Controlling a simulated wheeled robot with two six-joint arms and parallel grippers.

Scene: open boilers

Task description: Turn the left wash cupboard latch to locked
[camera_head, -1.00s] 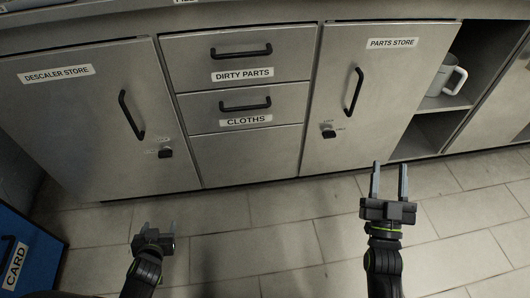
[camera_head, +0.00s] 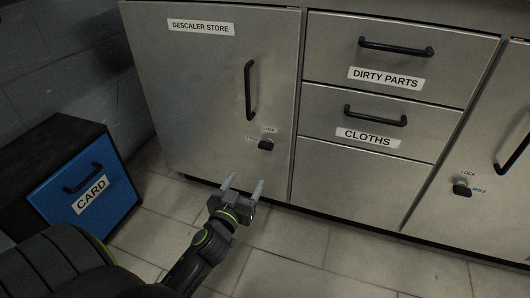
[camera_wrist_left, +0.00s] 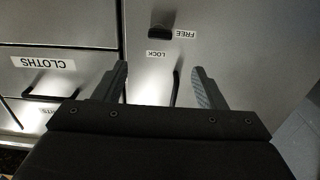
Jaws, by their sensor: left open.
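The left cupboard door (camera_head: 205,95), labelled DESCALER STORE, is shut. Its latch (camera_head: 266,145) is a small black knob low on the door, below the black bar handle (camera_head: 249,90). LOCK is printed above the latch and FREE to its left. The knob looks roughly horizontal, in line with FREE. My left gripper (camera_head: 243,184) is open and empty, below and in front of the latch, apart from it. In the left wrist view, which is upside down, the latch (camera_wrist_left: 160,32) lies beyond the gap between the open fingers (camera_wrist_left: 158,70). My right gripper is out of view.
Drawers DIRTY PARTS (camera_head: 400,60) and CLOTHS (camera_head: 375,120) are shut, right of the door. Another latch (camera_head: 461,190) is on the right cupboard. A blue-fronted CARD box (camera_head: 100,175) stands on the floor at left. Tiled floor before the cupboard is clear.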

